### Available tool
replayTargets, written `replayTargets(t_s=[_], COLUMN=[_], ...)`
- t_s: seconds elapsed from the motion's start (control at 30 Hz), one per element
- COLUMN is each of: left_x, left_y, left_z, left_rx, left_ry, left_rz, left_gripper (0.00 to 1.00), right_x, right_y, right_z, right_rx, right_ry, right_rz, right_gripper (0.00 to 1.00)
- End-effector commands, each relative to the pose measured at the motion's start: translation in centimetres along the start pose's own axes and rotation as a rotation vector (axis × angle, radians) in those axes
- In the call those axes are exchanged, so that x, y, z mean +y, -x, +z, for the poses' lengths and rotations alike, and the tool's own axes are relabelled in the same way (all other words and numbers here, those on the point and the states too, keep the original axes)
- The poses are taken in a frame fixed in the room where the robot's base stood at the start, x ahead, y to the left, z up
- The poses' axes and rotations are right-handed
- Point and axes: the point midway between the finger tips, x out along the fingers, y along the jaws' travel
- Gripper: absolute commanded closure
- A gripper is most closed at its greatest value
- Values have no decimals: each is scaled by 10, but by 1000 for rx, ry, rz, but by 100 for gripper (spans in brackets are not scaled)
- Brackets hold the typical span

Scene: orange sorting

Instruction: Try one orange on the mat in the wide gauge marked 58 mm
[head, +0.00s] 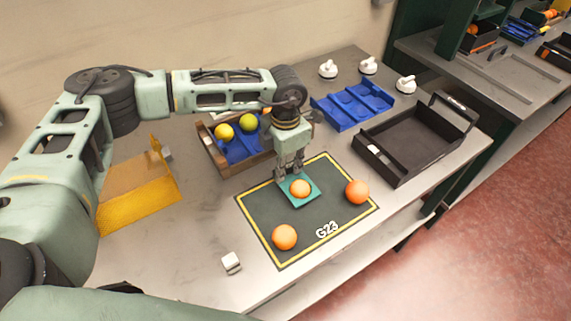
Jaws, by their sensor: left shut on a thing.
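My left gripper (290,177) comes down over the back of the dark mat (258,212) and is shut on the far edge of a flat teal gauge (312,197). An orange (300,188) shows at the middle of the gauge; I cannot tell how far it sits through the opening. No size marking on the gauge is readable. A second orange (285,237) lies at the mat's front left, and a third orange (357,191) at its right edge. The mat has a yellow border and reads G23. My right gripper is not in view.
A wooden crate (217,160) with yellow-green fruit stands behind the mat. A yellow perforated stand (140,192) is at left, a small white block (231,262) in front. A blue tray (345,112), black tray (398,165) and several white knobbed items (368,66) are at right.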

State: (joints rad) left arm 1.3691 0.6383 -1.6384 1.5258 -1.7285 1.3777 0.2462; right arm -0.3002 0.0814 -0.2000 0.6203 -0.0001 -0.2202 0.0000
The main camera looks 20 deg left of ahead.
Motion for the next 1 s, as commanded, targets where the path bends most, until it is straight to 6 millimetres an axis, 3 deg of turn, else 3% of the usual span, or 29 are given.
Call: replayTargets(t_s=[1.0], left_x=[0], left_y=[-15], left_z=[0], left_rx=[0], left_ry=[0], left_rz=[0], left_gripper=[100], right_x=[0], right_y=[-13], right_z=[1], right_rx=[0], right_ry=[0], right_rz=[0], right_gripper=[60])
